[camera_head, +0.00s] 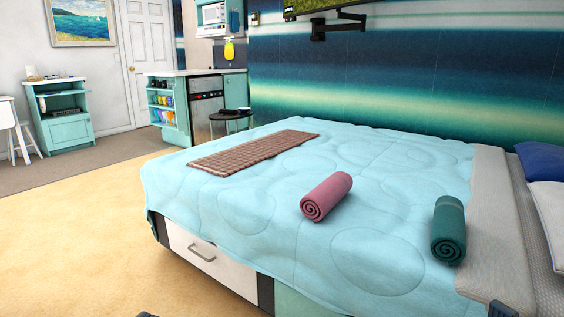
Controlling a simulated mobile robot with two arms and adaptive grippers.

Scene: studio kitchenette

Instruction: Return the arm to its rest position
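Only a small dark part of my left arm's end (147,314) shows at the bottom edge, left of centre, over the floor in front of the bed. A small dark part of my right arm's end (502,308) shows at the bottom edge on the right, in front of the pale band on the bed. The fingers of both grippers are cut off by the picture's edge. I cannot see whether they hold anything.
A bed with a light blue quilt (260,205) fills the middle. On it lie a pink rolled towel (327,197), a green rolled towel (448,230) and a brown checked cloth (253,149). A white drawer (208,258) faces front. The floor (70,240) at left is clear.

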